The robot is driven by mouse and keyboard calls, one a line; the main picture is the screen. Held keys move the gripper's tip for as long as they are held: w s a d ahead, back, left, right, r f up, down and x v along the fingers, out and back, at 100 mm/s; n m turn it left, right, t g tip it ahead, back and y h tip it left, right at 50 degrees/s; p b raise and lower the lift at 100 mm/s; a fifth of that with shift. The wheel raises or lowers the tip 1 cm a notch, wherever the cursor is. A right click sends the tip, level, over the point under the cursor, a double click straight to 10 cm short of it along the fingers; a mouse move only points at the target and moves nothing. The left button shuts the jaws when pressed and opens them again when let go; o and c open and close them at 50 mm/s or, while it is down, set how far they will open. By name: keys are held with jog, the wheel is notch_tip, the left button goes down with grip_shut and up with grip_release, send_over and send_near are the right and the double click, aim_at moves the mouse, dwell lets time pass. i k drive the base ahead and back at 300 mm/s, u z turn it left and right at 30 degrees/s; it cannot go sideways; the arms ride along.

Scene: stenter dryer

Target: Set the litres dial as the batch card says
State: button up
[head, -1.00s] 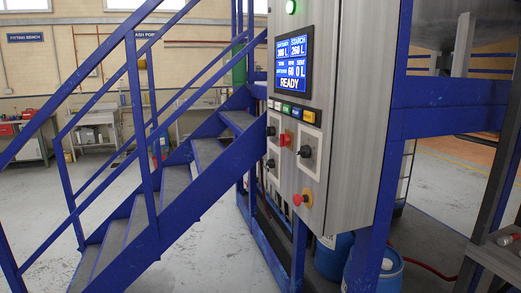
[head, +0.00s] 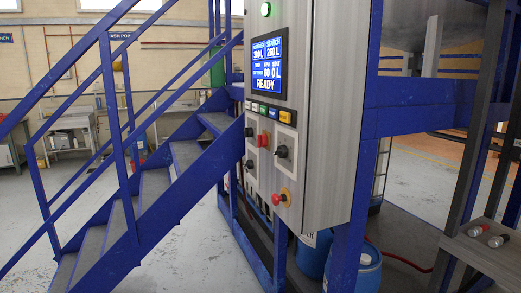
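A grey control cabinet (head: 328,130) stands in the middle of the head view. Its lit blue screen (head: 268,69) shows figures that look like 300 L and 260 L, then 60 and 0 L, with READY below. Under a row of coloured buttons (head: 270,112) sit a black knob on a pale plate at the right (head: 282,151), a red switch (head: 262,140) and small black knobs at the left (head: 249,164). I cannot read which knob is the litres dial. No batch card is recognisable. My gripper is not in view.
A red emergency stop on yellow (head: 281,198) is low on the cabinet. Blue stairs with railings (head: 150,190) stand to the left. Blue drums (head: 355,268) are under the frame. A shelf at the right (head: 490,250) holds small bulb-like items. Open floor (head: 215,262) lies in front.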

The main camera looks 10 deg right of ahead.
aim_at(282, 152)
jog(key=k, duration=0.5)
jog(key=u, duration=0.9)
jog(key=i, duration=1.45)
